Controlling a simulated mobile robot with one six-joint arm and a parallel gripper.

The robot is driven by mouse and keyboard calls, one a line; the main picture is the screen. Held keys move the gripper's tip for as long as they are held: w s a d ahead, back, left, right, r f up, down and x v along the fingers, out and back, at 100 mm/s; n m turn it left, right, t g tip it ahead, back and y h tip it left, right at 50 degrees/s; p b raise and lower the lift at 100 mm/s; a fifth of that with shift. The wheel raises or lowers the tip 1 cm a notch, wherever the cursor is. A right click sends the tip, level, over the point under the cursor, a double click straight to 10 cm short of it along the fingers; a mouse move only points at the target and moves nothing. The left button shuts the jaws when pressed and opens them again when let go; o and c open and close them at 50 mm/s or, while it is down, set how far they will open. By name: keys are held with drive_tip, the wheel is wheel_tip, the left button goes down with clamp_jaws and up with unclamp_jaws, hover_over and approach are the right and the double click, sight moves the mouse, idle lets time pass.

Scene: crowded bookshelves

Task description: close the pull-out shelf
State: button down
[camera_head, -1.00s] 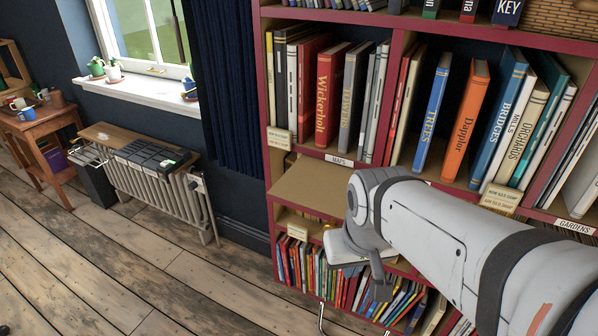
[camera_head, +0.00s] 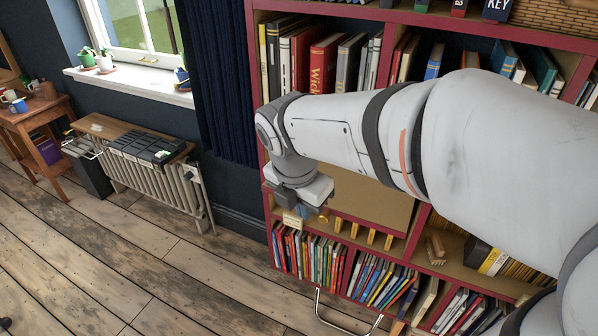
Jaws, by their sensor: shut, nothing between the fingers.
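The pull-out shelf (camera_head: 372,203) is a flat tan wooden board in the red bookcase, below the row of large books. My arm crosses in front of it and hides its back and left parts. My gripper (camera_head: 318,208) points down at the left part of the board, near its front edge. It is shut and empty. I cannot tell whether it touches the board. How far the board stands out is also hard to tell behind the arm.
Small books (camera_head: 310,262) fill the shelf below. A curved metal handle (camera_head: 345,318) sticks out low in front. A radiator (camera_head: 150,180) and a dark curtain (camera_head: 218,85) stand to the left. The wooden floor (camera_head: 130,265) is open there.

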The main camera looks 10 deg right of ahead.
drive_tip(key=w+d+f+n, duration=0.1)
drive_tip(key=w+d+f, duration=0.2)
drive_tip(key=f, duration=0.6)
drive_tip(key=shift+w+d+f+n, duration=0.25)
drive_tip(key=shift+w+d+n, duration=0.05)
drive_tip(key=shift+w, duration=0.9)
